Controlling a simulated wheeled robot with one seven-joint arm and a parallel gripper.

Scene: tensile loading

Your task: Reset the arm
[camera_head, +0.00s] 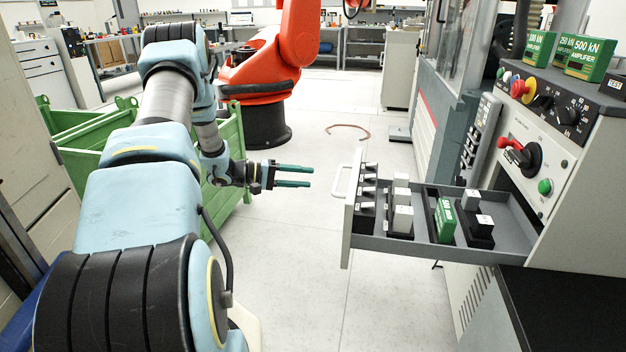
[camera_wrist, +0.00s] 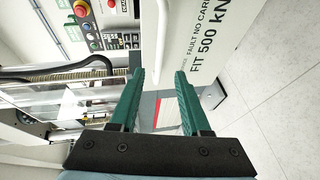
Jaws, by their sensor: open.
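My arm reaches forward from the lower left in the head view. My gripper (camera_head: 294,176) has two green fingers that stand apart with nothing between them. It is in free air over the floor, left of the open drawer (camera_head: 349,215) and apart from its handle (camera_head: 340,181). In the wrist view my gripper (camera_wrist: 162,75) also shows open and empty. Part of the machine shows past the fingers there, with a white panel lettered "FIT 500 kN" (camera_wrist: 205,40) on the right.
The drawer holds grey blocks (camera_head: 402,212) and a green 500 kN box (camera_head: 445,220). The control panel (camera_head: 545,150) stands above it. A green bin (camera_head: 228,150) is close beside my forearm. An orange robot (camera_head: 300,40) stands behind. The floor between bin and drawer is clear.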

